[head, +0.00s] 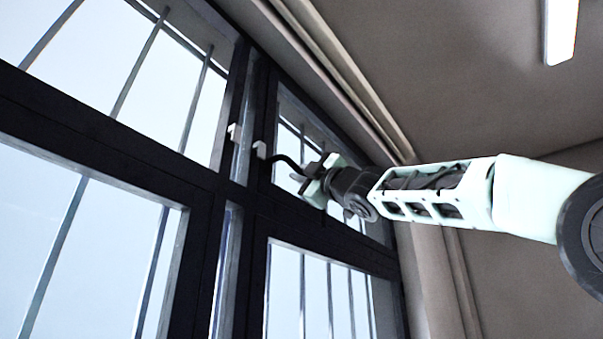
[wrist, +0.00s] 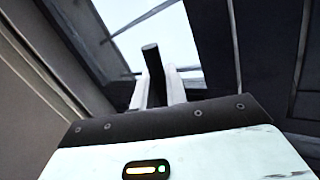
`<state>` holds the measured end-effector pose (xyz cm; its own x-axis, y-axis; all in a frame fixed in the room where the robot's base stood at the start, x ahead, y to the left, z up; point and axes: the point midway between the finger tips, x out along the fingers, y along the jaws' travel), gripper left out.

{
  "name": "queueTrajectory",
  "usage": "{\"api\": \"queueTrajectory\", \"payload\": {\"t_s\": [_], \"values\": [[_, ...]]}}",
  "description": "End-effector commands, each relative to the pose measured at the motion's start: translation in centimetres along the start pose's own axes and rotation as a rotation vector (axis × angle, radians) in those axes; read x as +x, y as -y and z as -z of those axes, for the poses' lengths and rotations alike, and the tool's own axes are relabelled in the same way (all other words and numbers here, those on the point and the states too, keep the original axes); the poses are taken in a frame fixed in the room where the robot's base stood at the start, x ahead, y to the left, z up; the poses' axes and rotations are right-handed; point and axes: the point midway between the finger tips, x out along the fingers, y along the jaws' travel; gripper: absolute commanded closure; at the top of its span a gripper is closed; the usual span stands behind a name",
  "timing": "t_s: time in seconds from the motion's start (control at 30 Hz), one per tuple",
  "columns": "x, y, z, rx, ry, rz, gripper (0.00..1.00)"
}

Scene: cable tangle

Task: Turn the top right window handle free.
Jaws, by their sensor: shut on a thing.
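The top right window handle (head: 285,160) is a black bent lever on a pale mount, at the left edge of the upper right window. It points right and slightly down towards my gripper. My gripper (head: 312,178) is shut on the lever's free end, coming from the right. In the wrist view the dark end of the handle (wrist: 152,62) stands between the two pale fingers of my gripper (wrist: 158,90). The exact contact of the fingers on the lever is partly hidden in both views.
Another pale handle mount (head: 234,131) sits just left on the neighbouring window. Dark window frames (head: 110,150) surround panes with metal bars (head: 138,65) behind them. Pale pipes (head: 350,75) run along the wall and ceiling near my arm. A lamp (head: 561,30) hangs top right.

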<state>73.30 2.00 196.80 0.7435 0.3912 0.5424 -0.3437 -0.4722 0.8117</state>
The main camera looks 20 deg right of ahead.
Motion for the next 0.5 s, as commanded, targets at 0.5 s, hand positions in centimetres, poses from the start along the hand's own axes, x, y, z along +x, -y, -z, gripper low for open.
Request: {"api": "queueTrajectory", "payload": {"t_s": [0.5], "values": [[0.82, -1.21, 0.57, -0.183, -0.125, 0.000, 1.00]]}}
